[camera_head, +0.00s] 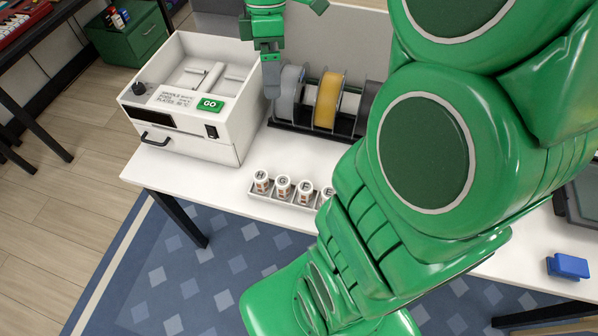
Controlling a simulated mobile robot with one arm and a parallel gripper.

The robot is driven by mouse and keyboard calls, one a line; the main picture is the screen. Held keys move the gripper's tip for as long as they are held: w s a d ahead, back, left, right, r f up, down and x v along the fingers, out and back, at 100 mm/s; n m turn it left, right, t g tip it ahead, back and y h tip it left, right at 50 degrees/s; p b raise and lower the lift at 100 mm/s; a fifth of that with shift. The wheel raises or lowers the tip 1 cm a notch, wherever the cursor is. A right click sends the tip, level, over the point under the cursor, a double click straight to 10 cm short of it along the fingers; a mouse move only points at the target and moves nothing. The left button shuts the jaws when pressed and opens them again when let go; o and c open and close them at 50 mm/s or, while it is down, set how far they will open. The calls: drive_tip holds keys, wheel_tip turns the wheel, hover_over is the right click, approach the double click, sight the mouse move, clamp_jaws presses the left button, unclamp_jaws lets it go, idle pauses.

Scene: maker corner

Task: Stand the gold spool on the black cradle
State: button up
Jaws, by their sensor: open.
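The gold spool (327,101) stands upright on the black cradle (306,137) at the back of the white table. It sits between a grey spool (291,92) on its left and a dark spool (366,104) on its right. My gripper (271,88) is open and points down at the left end of the cradle, beside or in front of the grey spool's left edge. It is apart from the gold spool. Only one grey finger shows clearly, and the other is hidden or overlapped. My arm covers the cradle's right end.
A tray (288,197) of several small lettered jars lies near the front edge. A blue block (567,266) is at the far right. The white table (205,182) is bare between machine and jars.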

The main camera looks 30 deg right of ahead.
drive_tip(key=s+a+f+m, duration=0.2)
drive_tip(key=s+m, duration=0.5)
drive_tip(key=s, duration=0.3)
drive_tip(key=s+a+f+m+h, duration=0.1)
drive_tip(key=s+a+f+m, duration=0.2)
drive_tip(key=s+m, duration=0.3)
drive_tip(key=s, duration=0.3)
drive_tip(key=shift+s+m+t, duration=0.3)
drive_tip(key=shift+s+m, duration=0.1)
drive_tip(key=shift+c, duration=0.4)
